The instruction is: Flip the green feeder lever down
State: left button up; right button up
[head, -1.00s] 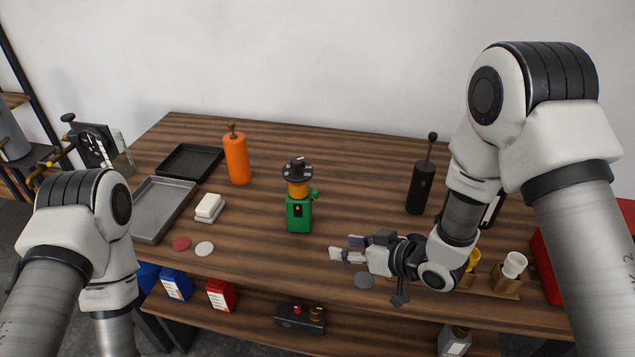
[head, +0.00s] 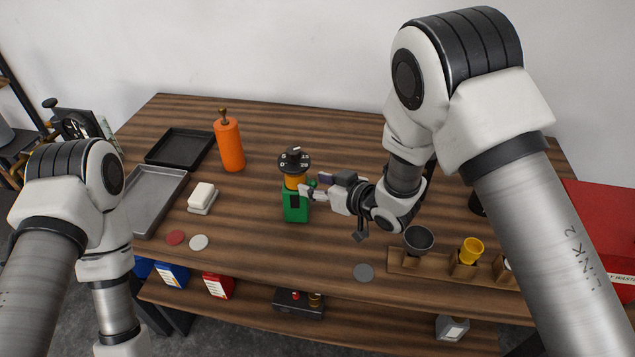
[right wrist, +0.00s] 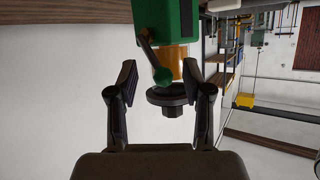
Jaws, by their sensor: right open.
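The feeder (head: 296,208) stands on the table, with a green base, a yellow-orange middle and a black numbered dial on top. In the right wrist view the feeder (right wrist: 182,20) appears upside down. Its green lever (right wrist: 160,74) ends in a round knob, which lies toward the dial, so the lever is up. My right gripper (head: 313,186) is at the feeder's right side. In the right wrist view its open fingers (right wrist: 161,78) are on either side of the knob, with nothing gripped; contact cannot be told. My left gripper is out of view.
An orange bottle (head: 229,146), a black tray (head: 180,147), a grey tray (head: 134,225) and a white block (head: 202,196) are to the left. A wooden rack (head: 411,262) with cups and a red box (head: 602,215) are to the right. Bare tabletop lies before the feeder.

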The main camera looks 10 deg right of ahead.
jog(key=shift+s+r, duration=0.1)
jog(key=shift+s, duration=0.05)
jog(key=c, duration=0.3)
grip_shut()
jog(key=n+t+b, duration=0.1)
jog(key=b, duration=0.3)
jog(key=s+f+n+t+y+b, duration=0.1)
jog(key=b, duration=0.3)
jog(key=f+n+t+b, duration=0.1)
jog(key=b, duration=0.3)
jog(key=shift+s+a+f+t, duration=0.1)
jog(key=shift+s+f+t, duration=0.1)
jog(key=shift+s+t, duration=0.15)
jog(key=shift+o, duration=1.5)
grip_release()
jog(key=shift+w, duration=0.1)
